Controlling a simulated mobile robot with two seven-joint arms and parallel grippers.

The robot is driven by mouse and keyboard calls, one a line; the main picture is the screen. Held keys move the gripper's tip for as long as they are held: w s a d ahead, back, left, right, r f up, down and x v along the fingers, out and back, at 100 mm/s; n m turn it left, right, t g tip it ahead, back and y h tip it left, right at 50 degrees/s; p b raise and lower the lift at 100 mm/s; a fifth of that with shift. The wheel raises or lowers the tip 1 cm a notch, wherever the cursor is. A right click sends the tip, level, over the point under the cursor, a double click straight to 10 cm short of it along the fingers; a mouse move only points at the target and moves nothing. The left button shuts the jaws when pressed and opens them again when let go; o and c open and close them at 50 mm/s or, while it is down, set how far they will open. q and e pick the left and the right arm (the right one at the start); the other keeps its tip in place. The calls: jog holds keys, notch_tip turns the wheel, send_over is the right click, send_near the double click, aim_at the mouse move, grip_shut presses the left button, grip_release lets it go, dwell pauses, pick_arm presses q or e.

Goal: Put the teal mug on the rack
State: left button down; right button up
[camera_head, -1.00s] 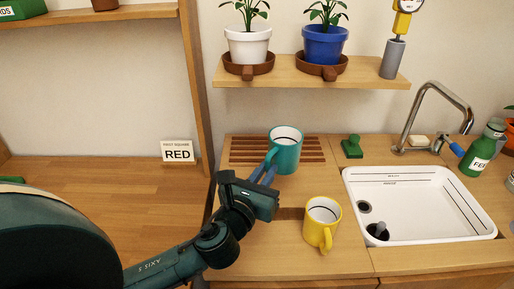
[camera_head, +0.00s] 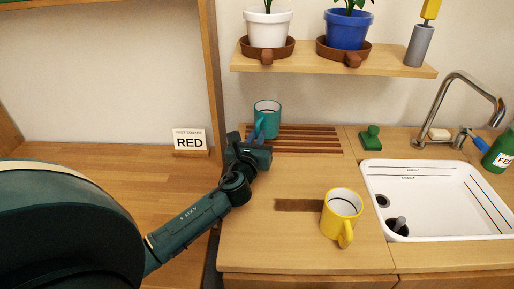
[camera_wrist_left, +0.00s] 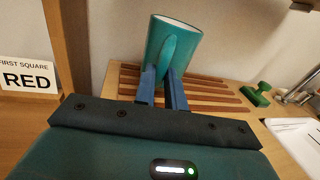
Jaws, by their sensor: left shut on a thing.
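The teal mug (camera_head: 267,117) is over the left end of the slatted wooden rack (camera_head: 305,139) in the head view. My left gripper (camera_head: 256,137) is shut on the mug's handle from the near side. In the left wrist view the mug (camera_wrist_left: 186,45) looks slightly tilted, with its handle between the blue fingers (camera_wrist_left: 163,88). The rack slats (camera_wrist_left: 212,93) show behind and below it. I cannot tell whether the mug's base touches the slats. My right gripper is not in view.
A yellow mug (camera_head: 341,215) stands on the counter beside a dark strip (camera_head: 298,205). A green scrubber (camera_head: 370,138) sits right of the rack, near the white sink (camera_head: 440,225). A shelf (camera_head: 330,61) with potted plants hangs above. A wooden upright (camera_head: 212,90) is close on the left.

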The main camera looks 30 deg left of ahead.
pick_arm(q)
jog(key=shift+f, duration=0.95)
jog(key=shift+f+b, duration=0.2)
jog(key=shift+b, duration=0.1)
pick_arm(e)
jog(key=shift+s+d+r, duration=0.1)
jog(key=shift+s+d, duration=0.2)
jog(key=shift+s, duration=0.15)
pick_arm(q)
jog(key=shift+f, duration=0.1)
jog(key=c, duration=1.5)
grip_release()
jog(key=shift+o, duration=0.2)
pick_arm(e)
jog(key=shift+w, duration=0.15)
